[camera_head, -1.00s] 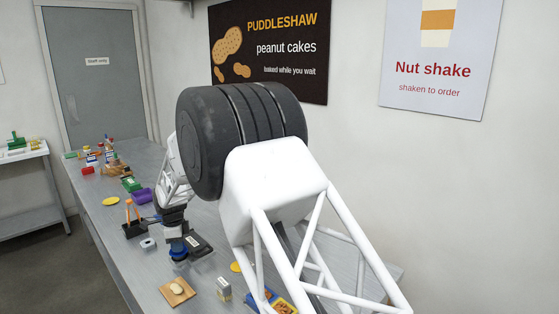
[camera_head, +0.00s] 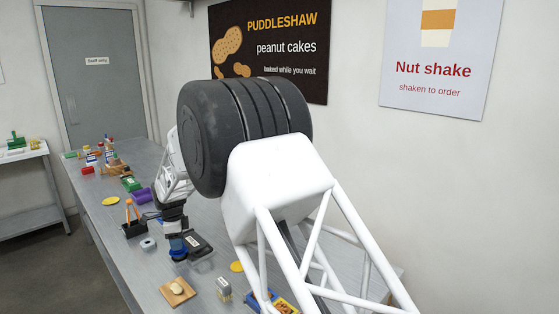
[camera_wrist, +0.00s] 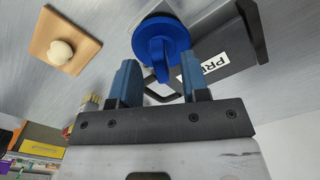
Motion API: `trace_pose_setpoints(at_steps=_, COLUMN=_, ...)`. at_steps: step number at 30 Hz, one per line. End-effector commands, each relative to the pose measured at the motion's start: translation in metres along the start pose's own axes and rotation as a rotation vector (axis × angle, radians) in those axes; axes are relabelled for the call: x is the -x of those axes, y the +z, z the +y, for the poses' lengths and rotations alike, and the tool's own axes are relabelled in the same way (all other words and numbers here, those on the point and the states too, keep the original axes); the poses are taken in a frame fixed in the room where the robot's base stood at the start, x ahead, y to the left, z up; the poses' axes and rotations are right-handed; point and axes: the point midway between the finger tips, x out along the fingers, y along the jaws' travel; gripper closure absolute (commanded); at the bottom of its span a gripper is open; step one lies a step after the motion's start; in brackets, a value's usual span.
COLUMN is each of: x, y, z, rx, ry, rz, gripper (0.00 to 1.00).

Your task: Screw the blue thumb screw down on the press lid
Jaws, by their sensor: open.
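The blue thumb screw (camera_wrist: 162,38) has a round head with a raised bar across it, seen from above in the wrist view. It sits at the end of the dark grey press (camera_wrist: 222,70), which carries a white label. In the head view the press (camera_head: 203,247) is on the counter, and the screw (camera_head: 177,253) shows just below my gripper (camera_head: 174,236). In the wrist view my gripper (camera_wrist: 158,62) is open, its two blue fingers apart. The raised bar appears between the fingertips in the picture; I cannot tell its height against them. No grip on it shows.
A wooden board (camera_head: 189,295) with a pale round piece lies near the front. A dark holder (camera_head: 134,230) and a small grey block (camera_head: 148,244) stand left of my gripper.

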Motion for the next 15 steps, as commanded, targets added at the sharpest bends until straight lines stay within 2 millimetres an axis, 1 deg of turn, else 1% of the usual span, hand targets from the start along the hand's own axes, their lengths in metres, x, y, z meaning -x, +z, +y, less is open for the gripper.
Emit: trace_pose_setpoints(at_steps=15, x=0.033, y=0.001, z=-0.001, rx=0.000, ry=-0.005, rz=-0.002, gripper=0.58)
